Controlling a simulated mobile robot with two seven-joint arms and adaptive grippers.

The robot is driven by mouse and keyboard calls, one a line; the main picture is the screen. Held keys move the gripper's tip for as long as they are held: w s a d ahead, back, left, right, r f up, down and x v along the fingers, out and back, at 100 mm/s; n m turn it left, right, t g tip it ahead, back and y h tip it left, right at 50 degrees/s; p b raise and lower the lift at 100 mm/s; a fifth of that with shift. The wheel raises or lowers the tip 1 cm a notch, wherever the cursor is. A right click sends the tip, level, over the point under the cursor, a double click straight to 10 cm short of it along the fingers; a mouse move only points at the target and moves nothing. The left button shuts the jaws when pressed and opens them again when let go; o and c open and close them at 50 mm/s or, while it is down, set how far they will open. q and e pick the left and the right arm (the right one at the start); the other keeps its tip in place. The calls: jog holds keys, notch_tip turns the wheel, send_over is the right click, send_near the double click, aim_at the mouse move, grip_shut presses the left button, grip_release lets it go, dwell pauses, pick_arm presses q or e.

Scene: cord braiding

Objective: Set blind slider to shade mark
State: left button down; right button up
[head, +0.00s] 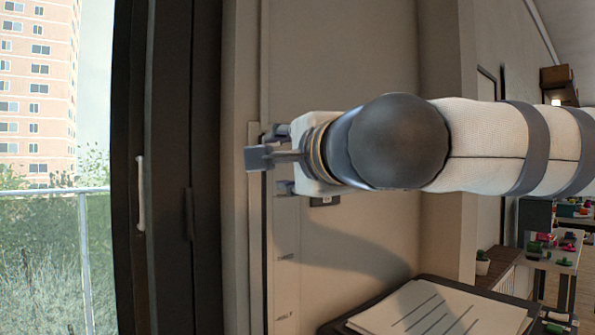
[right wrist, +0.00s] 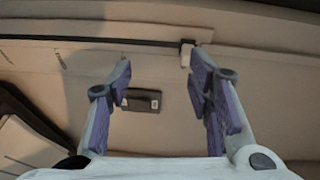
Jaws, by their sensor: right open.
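The blind slider (right wrist: 187,54) is a small pale block on a thin dark slot (right wrist: 90,42) in the wall panel. In the right wrist view it sits at the right end of the visible slot, just left of the right fingertip. In the head view the slot (head: 265,270) runs vertically, and my gripper hides the slider. Small marks with lettering too small to read lie beside the slot, one of them low down (head: 284,317). My right gripper (head: 268,158) is open and empty in front of the panel; it also shows in the right wrist view (right wrist: 161,67). Contact with the slider cannot be told.
A small dark plate (right wrist: 140,100) is on the wall beside the slot. A dark window frame with a pale handle (head: 141,194) stands left. A tray with lined paper (head: 440,312) is below right, near a potted plant (head: 482,262) and shelves with colourful items.

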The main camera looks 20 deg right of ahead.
jog(key=shift+m+t, duration=0.3)
jog(key=shift+m, duration=0.1)
jog(key=w+r, duration=0.1)
jog(key=w, duration=0.1)
jog(key=w+r, duration=0.1)
jog(key=w, duration=0.2)
jog(key=w+r, duration=0.1)
jog(key=w, duration=0.2)
jog(key=shift+w+d+r, duration=0.25)
grip_shut()
jog(key=shift+s, duration=0.1)
